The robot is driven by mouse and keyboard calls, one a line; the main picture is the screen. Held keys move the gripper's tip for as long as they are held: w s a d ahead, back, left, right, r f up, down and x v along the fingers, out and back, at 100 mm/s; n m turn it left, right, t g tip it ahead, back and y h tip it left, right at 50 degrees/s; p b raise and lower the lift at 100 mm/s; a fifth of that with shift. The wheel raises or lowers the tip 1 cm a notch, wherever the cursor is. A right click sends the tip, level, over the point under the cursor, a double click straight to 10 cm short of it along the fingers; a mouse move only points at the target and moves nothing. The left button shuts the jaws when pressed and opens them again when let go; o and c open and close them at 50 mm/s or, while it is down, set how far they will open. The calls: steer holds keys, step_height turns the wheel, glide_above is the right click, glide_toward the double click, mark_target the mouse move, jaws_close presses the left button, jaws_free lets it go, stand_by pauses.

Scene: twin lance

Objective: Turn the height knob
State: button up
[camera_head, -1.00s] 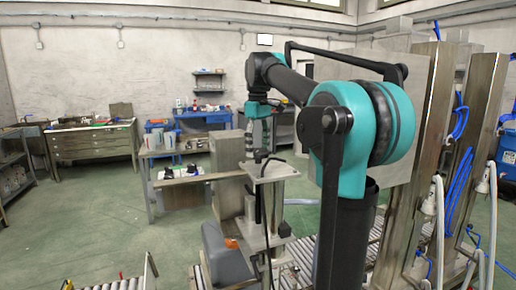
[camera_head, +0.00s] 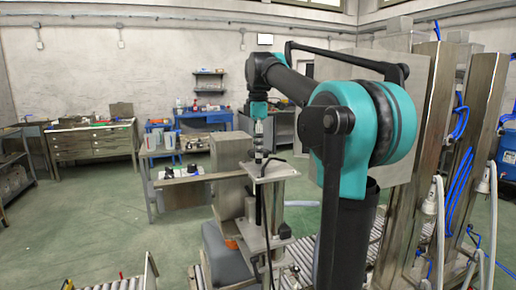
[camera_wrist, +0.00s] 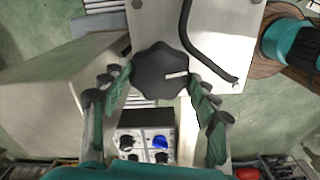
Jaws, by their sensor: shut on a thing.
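The height knob (camera_wrist: 160,72) is a black lobed knob with a white mark on its right side, seen from above in the wrist view. It sits on top of the pale metal plate (camera_wrist: 222,30) of a column. My gripper (camera_wrist: 156,82) has its green-padded fingers on the left and right sides of the knob and is shut on it. In the head view my gripper (camera_head: 259,140) points straight down over the plate (camera_head: 272,171). The knob is small and hard to make out there.
A grey box-shaped housing (camera_wrist: 60,100) stands at the left.

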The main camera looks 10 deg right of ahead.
steer(key=shift+n, duration=0.3)
steer(key=o, duration=1.2)
steer(key=shift+c, duration=0.2)
step_height(320, 180, up, 12)
